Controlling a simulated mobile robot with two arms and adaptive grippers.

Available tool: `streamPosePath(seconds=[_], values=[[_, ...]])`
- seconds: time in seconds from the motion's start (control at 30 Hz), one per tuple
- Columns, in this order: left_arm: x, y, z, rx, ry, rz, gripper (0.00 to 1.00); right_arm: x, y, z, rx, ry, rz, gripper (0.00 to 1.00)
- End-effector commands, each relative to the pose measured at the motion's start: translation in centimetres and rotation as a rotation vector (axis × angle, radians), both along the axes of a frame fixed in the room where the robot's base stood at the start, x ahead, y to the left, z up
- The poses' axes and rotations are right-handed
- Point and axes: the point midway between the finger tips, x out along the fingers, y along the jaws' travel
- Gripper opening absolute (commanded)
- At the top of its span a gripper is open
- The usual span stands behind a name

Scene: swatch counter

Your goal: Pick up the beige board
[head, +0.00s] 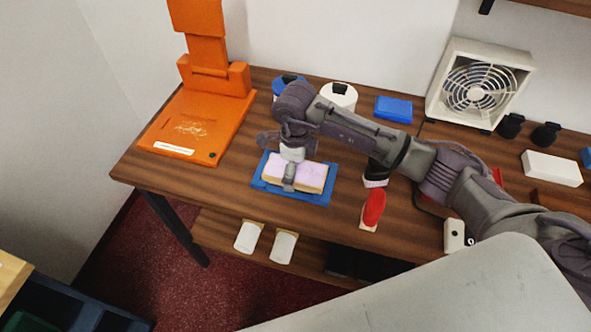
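A thick board with a pale lilac top and a beige side (312,178) lies on a blue tray (322,198) on the wooden table; it is the closest match to the beige board. My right gripper (290,174) comes in from the right and points down over the board's middle. One grey finger shows in front of the board's near side. The other finger is hidden, so I cannot tell whether the gripper is shut on the board. My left gripper is not in view.
An orange stand (205,115) is at the back left. A white jar (340,97) and a blue box (393,108) stand behind my arm. A fan (478,85) stands at the back right. A red-headed object (373,207) lies right of the tray. White cups (283,247) sit on the lower shelf.

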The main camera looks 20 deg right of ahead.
Motion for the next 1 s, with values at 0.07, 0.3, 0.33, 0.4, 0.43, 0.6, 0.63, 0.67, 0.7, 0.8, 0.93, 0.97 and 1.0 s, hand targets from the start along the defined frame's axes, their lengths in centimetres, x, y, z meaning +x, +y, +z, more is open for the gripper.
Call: streamPosePath(seconds=[0.07, 0.3, 0.33, 0.4, 0.43, 0.6, 0.63, 0.67, 0.7, 0.8, 0.93, 0.97, 1.0], values=[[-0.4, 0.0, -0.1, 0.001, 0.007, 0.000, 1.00, 0.0, 0.0, 0.0, 0.000, 0.000, 0.000, 1.00], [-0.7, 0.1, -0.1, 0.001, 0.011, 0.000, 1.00, 0.0, 0.0, 0.0, 0.000, 0.000, 0.000, 0.75], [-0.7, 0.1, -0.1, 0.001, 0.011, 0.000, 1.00, 0.0, 0.0, 0.0, 0.000, 0.000, 0.000, 0.70], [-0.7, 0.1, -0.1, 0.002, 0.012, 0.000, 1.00, 0.0, 0.0, 0.0, 0.000, 0.000, -0.001, 0.58], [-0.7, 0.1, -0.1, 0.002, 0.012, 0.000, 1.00, 0.0, 0.0, 0.0, 0.000, 0.000, -0.001, 0.53], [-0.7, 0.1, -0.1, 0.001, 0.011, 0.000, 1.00, 0.0, 0.0, 0.1, 0.001, -0.001, -0.001, 0.36], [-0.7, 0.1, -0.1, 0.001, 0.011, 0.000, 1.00, 0.0, 0.0, 0.1, 0.001, -0.001, -0.001, 0.36], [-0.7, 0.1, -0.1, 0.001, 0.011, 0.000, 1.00, 0.0, 0.0, 0.1, 0.001, -0.001, -0.001, 0.36], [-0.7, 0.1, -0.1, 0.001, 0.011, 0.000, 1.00, 0.0, 0.0, 0.1, 0.001, -0.001, -0.001, 0.35], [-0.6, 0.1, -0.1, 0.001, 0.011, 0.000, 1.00, 0.1, 0.0, 0.2, 0.000, -0.001, -0.001, 0.35], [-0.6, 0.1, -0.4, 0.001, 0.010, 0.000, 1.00, 0.1, 0.0, 0.8, 0.001, -0.003, -0.001, 0.35], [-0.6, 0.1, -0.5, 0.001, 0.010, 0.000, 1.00, 0.1, 0.0, 1.0, 0.001, -0.003, -0.001, 0.35], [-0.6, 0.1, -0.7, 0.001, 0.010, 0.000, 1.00, 0.1, 0.0, 1.4, 0.000, -0.004, 0.000, 0.35]])
